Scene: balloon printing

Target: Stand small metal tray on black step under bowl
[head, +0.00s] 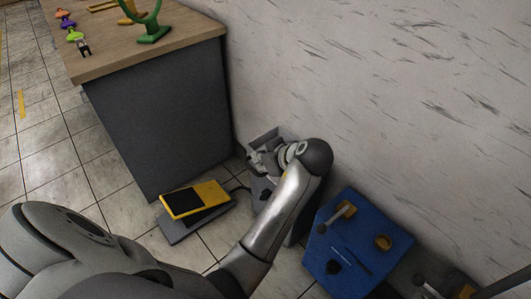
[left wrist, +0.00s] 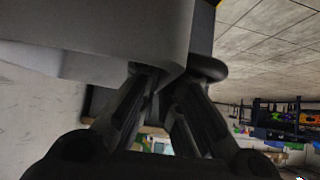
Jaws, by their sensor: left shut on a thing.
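My left gripper (head: 262,163) is near the wall, beyond the right side of the desk, partly hidden by my own wrist. A grey, box-edged metal piece (head: 268,136) shows just behind it. In the left wrist view the fingers (left wrist: 160,82) close together at the lower edge of a large smooth grey piece (left wrist: 110,30). A dark rounded part (left wrist: 208,68) is beside the fingertips. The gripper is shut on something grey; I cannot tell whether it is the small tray. I cannot make out the black step or the bowl. My right gripper is not in view.
A wooden-topped desk (head: 165,55) with a green stand (head: 152,30) is at upper left. A blue machine (head: 350,250) with levers stands at right. Tiled floor is clear at left.

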